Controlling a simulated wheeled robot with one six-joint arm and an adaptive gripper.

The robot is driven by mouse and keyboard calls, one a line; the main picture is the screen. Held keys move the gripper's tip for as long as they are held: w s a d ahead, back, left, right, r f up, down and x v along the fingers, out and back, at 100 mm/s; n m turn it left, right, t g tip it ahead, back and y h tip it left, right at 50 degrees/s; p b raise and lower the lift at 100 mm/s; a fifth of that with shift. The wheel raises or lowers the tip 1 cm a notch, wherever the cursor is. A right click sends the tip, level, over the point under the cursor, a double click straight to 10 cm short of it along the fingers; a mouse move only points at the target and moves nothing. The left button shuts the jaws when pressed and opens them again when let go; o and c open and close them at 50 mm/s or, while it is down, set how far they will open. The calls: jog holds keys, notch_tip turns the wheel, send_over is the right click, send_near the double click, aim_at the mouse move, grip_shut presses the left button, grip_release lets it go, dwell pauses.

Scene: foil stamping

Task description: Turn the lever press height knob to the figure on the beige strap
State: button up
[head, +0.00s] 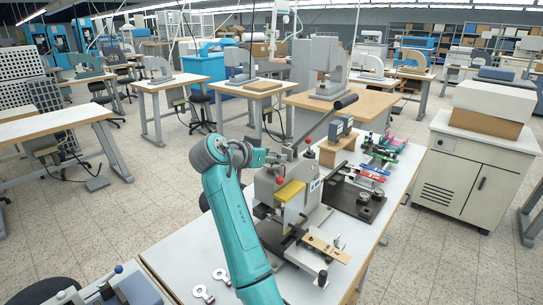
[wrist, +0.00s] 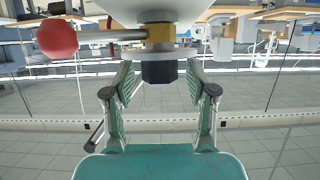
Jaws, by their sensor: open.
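The lever press (head: 275,190) stands on the near bench, grey-beige with a yellow part and a long lever with a black handle (head: 346,101). My gripper (head: 272,158) is at the upper left of the press. In the wrist view my gripper (wrist: 160,84) is open, with one finger on each side of a dark knob (wrist: 160,72) below a brass collar. I cannot tell whether the fingers touch it. A beige strap (head: 325,247) lies across the front of the press; its figure is too small to read. The knob's scale is not readable.
A red ball (wrist: 57,38) on a rod sticks out left of the knob in the wrist view. Coloured straps (head: 372,170) and a dark plate with round parts (head: 362,202) lie right of the press. A wooden block (head: 337,150) stands behind. Metal pieces (head: 203,291) lie at front left.

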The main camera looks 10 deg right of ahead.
grip_shut()
jog(key=shift+n+t, duration=0.3)
jog(key=shift+t, duration=0.1)
jog(key=n+t+y, duration=0.2)
jog(key=n+y, duration=0.1)
jog(key=n+t+y, duration=0.1)
jog(key=n+y, duration=0.1)
jog(key=shift+s+d+t, duration=0.15)
jog(key=shift+d+t, duration=0.1)
jog(key=shift+t, duration=0.15)
jog(key=n+y, duration=0.3)
jog(key=n+t+y, duration=0.1)
jog(key=n+y, duration=0.1)
jog(key=y, duration=0.1)
jog(key=shift+d+n+y, duration=0.2)
jog(key=shift+n+y, duration=0.1)
jog(key=shift+n, duration=0.1)
jog(key=n+y, duration=0.2)
jog(key=y, duration=0.1)
jog(key=n+g+y, duration=0.1)
jog(key=n+y, duration=0.2)
jog(key=shift+d+g, duration=0.1)
jog(key=shift+g, duration=0.2)
jog(key=n+g+y, duration=0.3)
jog(key=n+y, duration=0.1)
jog(key=n, duration=0.1)
jog(key=shift+g, duration=0.4)
jog(key=shift+n+g, duration=0.3)
